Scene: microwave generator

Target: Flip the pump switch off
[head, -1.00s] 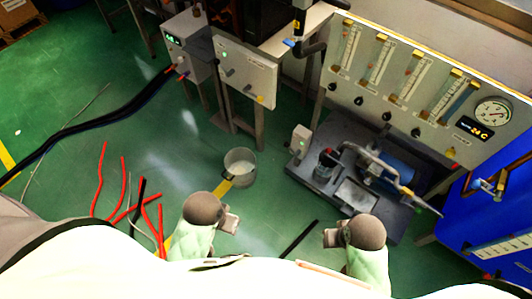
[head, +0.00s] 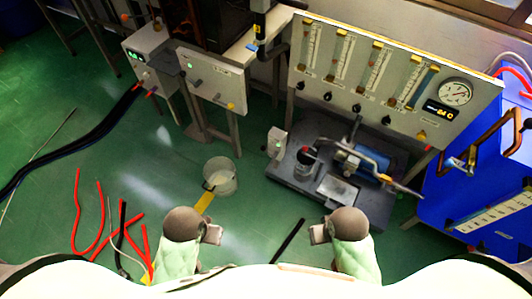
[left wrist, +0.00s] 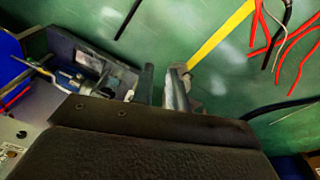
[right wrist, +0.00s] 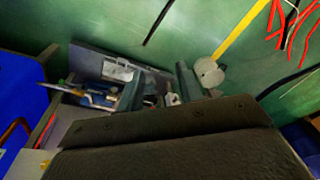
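The pump unit sits on a dark base plate (head: 285,180) on the floor, right of centre, with a blue cylinder (head: 368,164) on it. A small light grey box (head: 276,142) with a green light stands at its back left corner. It may carry the pump switch; the lever is too small to make out. My left gripper (head: 212,234) is low in the head view, left of the unit, empty, its fingers a little apart in the left wrist view (left wrist: 162,88). My right gripper (head: 318,234) is in front of the unit, empty and open in the right wrist view (right wrist: 160,88).
A flowmeter panel (head: 345,115) with a gauge stands behind the pump. A blue cabinet (head: 450,200) is at the right. Two control boxes (head: 212,80) (head: 150,55) are at the back left.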

